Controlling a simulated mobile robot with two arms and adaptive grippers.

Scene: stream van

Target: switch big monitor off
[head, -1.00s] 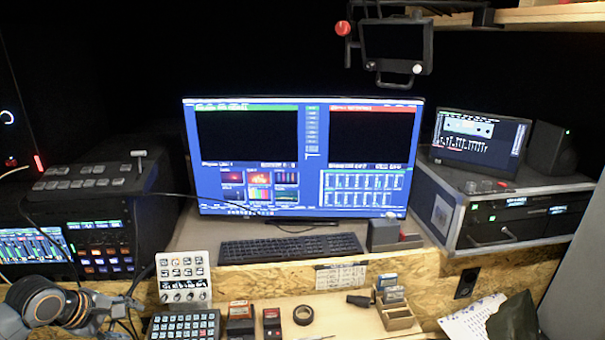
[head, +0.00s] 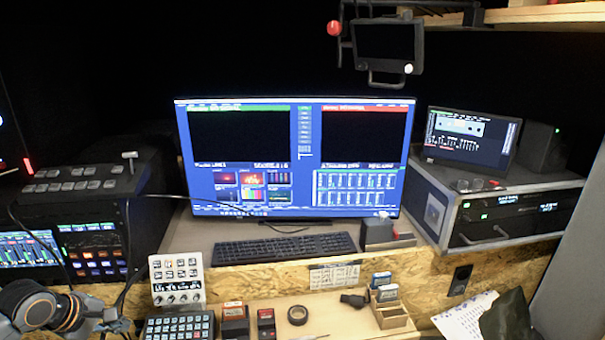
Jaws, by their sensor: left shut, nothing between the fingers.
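The big monitor (head: 308,148) stands at the middle of the desk in the head view. Its screen is lit, with two dark panes under green and red bars, small coloured panes and blue areas. A small pale spot shows at its lower right edge, by a grey box (head: 378,232) that stands in front of that corner. My right gripper is not in view.
A keyboard (head: 284,249) lies before the monitor. A switcher console (head: 85,190) and a button panel (head: 177,280) stand left. A rack case (head: 490,215) carries a smaller lit screen (head: 470,137) at right. A small framed display (head: 388,42) hangs above.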

